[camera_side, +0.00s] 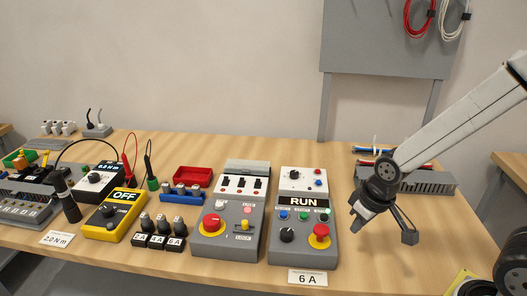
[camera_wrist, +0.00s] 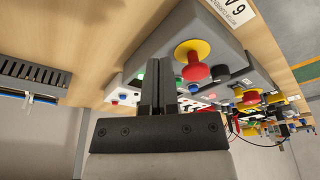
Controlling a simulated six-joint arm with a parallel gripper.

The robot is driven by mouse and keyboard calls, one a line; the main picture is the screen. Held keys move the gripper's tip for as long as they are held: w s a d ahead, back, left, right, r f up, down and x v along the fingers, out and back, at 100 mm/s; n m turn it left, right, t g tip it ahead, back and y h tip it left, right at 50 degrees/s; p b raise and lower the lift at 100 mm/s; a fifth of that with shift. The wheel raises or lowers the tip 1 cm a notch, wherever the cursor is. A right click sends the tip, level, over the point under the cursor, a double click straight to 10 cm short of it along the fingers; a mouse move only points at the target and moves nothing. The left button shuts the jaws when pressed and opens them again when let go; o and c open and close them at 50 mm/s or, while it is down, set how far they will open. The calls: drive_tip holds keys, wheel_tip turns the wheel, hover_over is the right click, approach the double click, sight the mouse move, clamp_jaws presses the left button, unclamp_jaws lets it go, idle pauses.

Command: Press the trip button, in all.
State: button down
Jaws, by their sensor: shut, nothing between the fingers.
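The grey control box with the RUN display (camera_side: 302,202) stands on the table, left of my gripper (camera_side: 355,224). It carries a row of small buttons, including a green button (camera_side: 283,214) and a blue button (camera_side: 304,216). Their labels are too small to read, so I cannot tell which is the trip button. A red mushroom button on a yellow base (camera_side: 320,236) and a black knob (camera_side: 287,235) sit below the row. In the wrist view my shut fingers (camera_wrist: 154,64) point toward this box, beside the red mushroom button (camera_wrist: 194,64), and hide part of the box. My gripper is apart from the box.
A second grey box with a red mushroom button (camera_side: 211,223) stands just left. Further left are a yellow meter reading OFF (camera_side: 112,215) and a red tray (camera_side: 192,176). A grey slotted duct (camera_side: 425,182) lies behind my gripper.

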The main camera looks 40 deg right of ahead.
idle(0.4)
wheel_tip(320, 180, up, 5)
drive_tip(key=n+t, duration=0.7)
drive_tip(key=n, duration=0.1)
hover_over(320, 172)
drive_tip(key=shift+f, duration=0.25)
idle(0.3)
drive_tip(key=shift+f, duration=4.1)
drive_tip(key=shift+f, duration=0.6)
